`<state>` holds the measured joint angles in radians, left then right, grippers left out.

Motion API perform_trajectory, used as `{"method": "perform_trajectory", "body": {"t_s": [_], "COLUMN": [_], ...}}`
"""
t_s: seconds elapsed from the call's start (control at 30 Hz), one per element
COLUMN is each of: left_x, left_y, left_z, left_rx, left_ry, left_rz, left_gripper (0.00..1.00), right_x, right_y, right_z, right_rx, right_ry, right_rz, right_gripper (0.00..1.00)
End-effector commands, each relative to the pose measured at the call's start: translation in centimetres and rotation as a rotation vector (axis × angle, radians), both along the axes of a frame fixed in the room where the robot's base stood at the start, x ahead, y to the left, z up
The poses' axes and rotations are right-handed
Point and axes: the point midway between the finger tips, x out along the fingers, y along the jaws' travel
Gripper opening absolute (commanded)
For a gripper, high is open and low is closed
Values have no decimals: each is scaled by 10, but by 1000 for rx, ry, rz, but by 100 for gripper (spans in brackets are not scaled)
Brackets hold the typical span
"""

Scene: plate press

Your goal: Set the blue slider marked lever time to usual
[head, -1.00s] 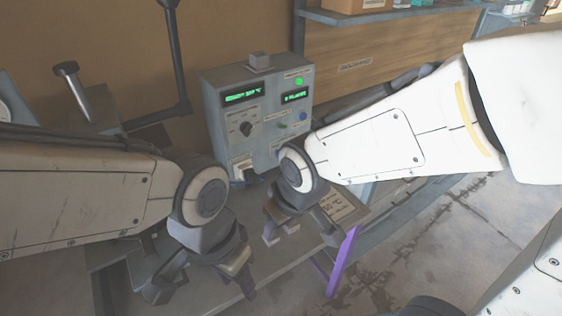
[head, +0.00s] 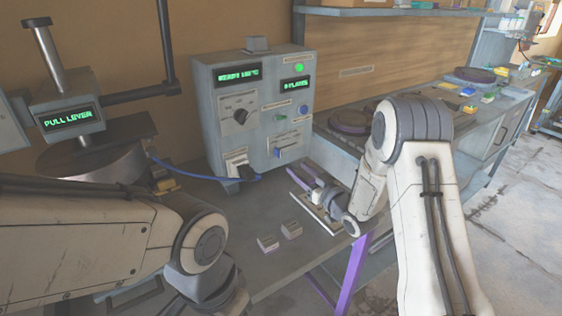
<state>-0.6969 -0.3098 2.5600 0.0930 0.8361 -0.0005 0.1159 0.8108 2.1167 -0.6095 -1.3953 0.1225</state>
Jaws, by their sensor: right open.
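The grey control box (head: 220,147) stands at the back middle of the table. Its right part carries small controls with labels too small to read. My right gripper (head: 303,178) is open, low beside the box's lower right and apart from the knobs. My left gripper (head: 212,292) is at the bottom edge, partly cut off, far from the box; its jaws are unclear.
A press with a "PULL LEVER" display (head: 70,117) stands at left. A blue cable (head: 190,175) runs from it to the box. A bench (head: 450,125) with small items is at right.

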Motion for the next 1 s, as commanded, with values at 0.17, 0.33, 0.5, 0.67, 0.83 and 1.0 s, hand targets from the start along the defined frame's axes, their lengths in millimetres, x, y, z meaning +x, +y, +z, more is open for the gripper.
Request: {"method": "perform_trajectory", "body": {"t_s": [0.17, 0.33, 0.5, 0.67, 0.83, 1.0], "left_x": [0, 0, 0, 0, 0, 0], "left_y": [0, 0, 0, 0, 0, 0], "left_z": [6, 11, 14, 15, 15, 15], "left_rx": [0, 0, 0, 0, 0, 0], "left_ry": [0, 0, 0, 0, 0, 0], "left_rz": [0, 0, 0, 0, 0, 0], "left_gripper": [50, 50, 50, 50, 50, 50], "right_x": [22, 52, 75, 86, 89, 89], "right_y": [14, 29, 41, 47, 48, 48], "right_z": [3, 3, 2, 2, 1, 1], "right_rx": [0, 0, 0, -1, -1, 0], "right_ry": [-4, -2, -1, 0, 0, 1], "right_rz": [4, 3, 2, 2, 1, 1], "right_gripper": [48, 48, 48, 48, 48, 44]}}
